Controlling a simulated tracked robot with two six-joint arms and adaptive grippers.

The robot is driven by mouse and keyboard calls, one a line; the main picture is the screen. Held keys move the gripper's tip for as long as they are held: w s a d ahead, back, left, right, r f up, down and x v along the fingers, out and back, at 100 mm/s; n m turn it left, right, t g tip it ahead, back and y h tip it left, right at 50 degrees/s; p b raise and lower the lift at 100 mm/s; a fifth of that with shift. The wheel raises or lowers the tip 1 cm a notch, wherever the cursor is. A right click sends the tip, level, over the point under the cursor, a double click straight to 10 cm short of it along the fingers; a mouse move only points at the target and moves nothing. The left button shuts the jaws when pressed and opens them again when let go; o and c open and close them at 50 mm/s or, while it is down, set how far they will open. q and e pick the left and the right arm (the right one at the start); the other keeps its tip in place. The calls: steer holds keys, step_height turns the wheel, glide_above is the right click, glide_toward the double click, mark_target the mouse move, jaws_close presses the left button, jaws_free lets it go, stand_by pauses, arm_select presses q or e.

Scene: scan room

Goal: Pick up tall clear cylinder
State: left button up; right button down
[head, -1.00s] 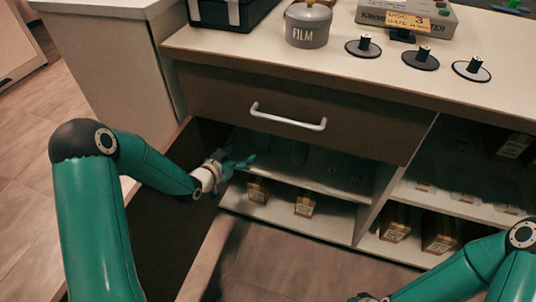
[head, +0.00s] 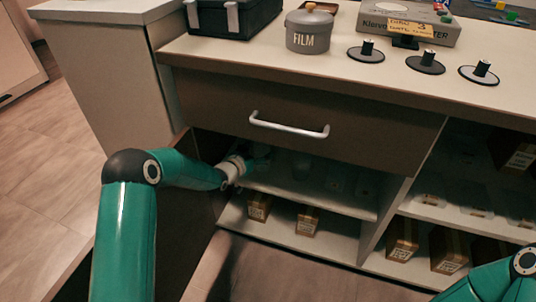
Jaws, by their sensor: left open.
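My left gripper (head: 260,158) reaches into the open cabinet under the drawer, just above the upper shelf (head: 330,199). It is open, dim in the shadow, and its fingers point right. A faint, see-through upright shape (head: 301,166) stands on that shelf to the right of the fingertips, with a gap between them. It looks like a clear cylinder, but its outline is hard to make out and the drawer front may hide its top. My right gripper is out of view; only part of my right arm shows at the lower right.
A closed drawer with a white handle (head: 289,129) hangs above the shelf. Small brown boxes (head: 307,221) stand on the lower shelf. The counter (head: 330,62) holds a grey FILM canister (head: 309,32), black discs with posts (head: 426,65) and a dark case. A divider (head: 384,218) bounds the shelf's right.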

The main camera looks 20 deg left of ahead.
arm_select(q)
steer(key=b+x, duration=0.2)
steer(key=x, duration=0.2)
steer(key=shift+d+r, duration=0.1)
steer(key=shift+d, duration=0.05)
steer(key=shift+w+d, duration=0.1)
steer(key=shift+w, duration=0.4)
steer(key=c, duration=1.4)
steer(key=shift+r, duration=0.1)
jaws_close()
